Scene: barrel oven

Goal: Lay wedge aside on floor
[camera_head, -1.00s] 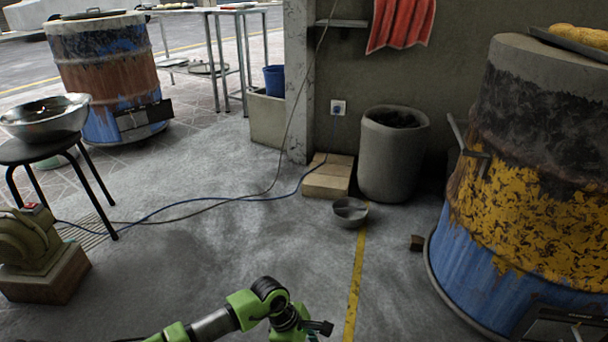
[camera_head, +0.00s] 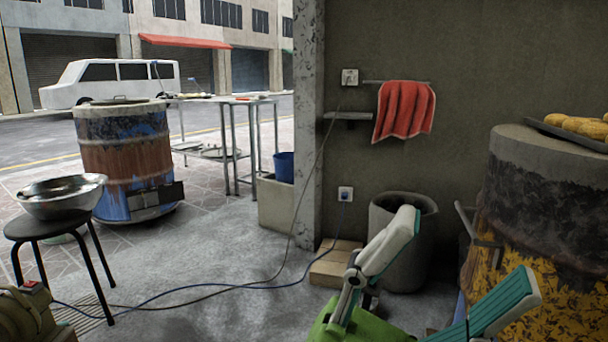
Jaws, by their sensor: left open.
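My left gripper (camera_head: 467,252) is large at the lower right, close to the camera. Its two teal and pale fingers are spread wide and point upward, with nothing seen between them. It stands in front of the blue, yellow and black barrel oven (camera_head: 545,190) and the grey bin. No wedge can be made out; the floor at the oven's base is hidden by the gripper or below the picture. The open floor (camera_head: 225,270) shows to the left of the gripper. My right gripper is not in view.
A grey bin (camera_head: 423,205) and pale blocks (camera_head: 336,264) stand by the wall. Cables (camera_head: 200,287) cross the floor. A stool (camera_head: 45,228) with a metal bowl (camera_head: 62,190) stands at left. Grey floor between stool and blocks is mostly clear.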

